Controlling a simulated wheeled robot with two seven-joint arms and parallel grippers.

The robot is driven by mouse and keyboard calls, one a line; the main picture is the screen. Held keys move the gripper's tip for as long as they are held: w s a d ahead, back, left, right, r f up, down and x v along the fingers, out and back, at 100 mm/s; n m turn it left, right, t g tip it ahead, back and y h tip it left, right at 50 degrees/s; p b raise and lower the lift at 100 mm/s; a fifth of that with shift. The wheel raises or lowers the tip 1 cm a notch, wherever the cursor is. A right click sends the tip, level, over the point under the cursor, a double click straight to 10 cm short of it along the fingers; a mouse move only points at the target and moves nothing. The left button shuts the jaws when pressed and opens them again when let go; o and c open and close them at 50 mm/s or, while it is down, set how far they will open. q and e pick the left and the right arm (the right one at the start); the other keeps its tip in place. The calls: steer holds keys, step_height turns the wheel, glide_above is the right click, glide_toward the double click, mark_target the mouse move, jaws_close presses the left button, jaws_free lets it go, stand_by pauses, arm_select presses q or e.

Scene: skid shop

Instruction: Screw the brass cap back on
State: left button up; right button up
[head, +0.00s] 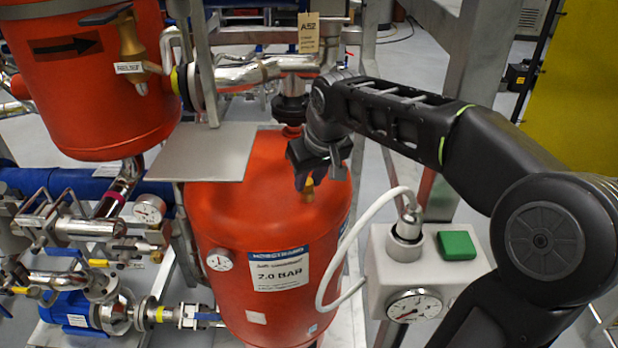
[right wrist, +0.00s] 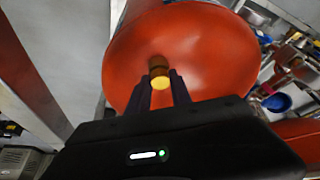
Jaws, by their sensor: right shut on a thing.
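The red vessel (head: 265,230) stands in the middle of the head view with a "2.0 BAR" label on its side. A small brass fitting (head: 308,190) shows on its upper shoulder, just below my right gripper (head: 318,178). In the right wrist view my right gripper (right wrist: 160,84) has its fingertips shut on the brass cap (right wrist: 161,83), whose bright yellow round face shows between them. A darker brass stub (right wrist: 158,62) is right behind the cap, against the red vessel. I cannot tell whether the threads are engaged. My left gripper is not in view.
A grey plate (head: 203,151) lies left of the vessel top. At the right, a grey box (head: 375,268) carries a gauge (head: 414,306), a green block (head: 456,245) and a white hose (head: 340,245). Pipework and a tag (head: 308,33) are behind the gripper. A second red vessel (head: 90,85) is upper left.

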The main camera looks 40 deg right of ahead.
stand_by(0.3)
steer(key=m+h+b, duration=0.1)
steer(key=m, duration=0.2)
steer(key=shift+a+f, duration=0.1)
steer(key=m, duration=0.2)
steer(key=m+g+h+b, duration=0.1)
steer(key=m, duration=0.1)
steer(key=shift+w+h, duration=0.1)
steer(key=shift+h, duration=0.2)
steer(key=m+g, duration=0.1)
steer(key=m, duration=0.2)
steer(key=shift+h, duration=0.3)
jaws_close()
jaws_free()
steer(key=shift+m+g, duration=0.3)
steer(key=shift+m, duration=0.2)
steer(key=shift+s+d+r+m, duration=0.2)
steer(key=shift+s+d+m, duration=0.1)
steer(key=shift+s+d, duration=0.1)
jaws_close()
steer(key=o, duration=1)
jaws_free()
steer(key=shift+c, duration=0.2)
steer(key=shift+o, duration=0.7)
steer(key=shift+w+a, duration=0.1)
steer(key=shift+w, duration=0.1)
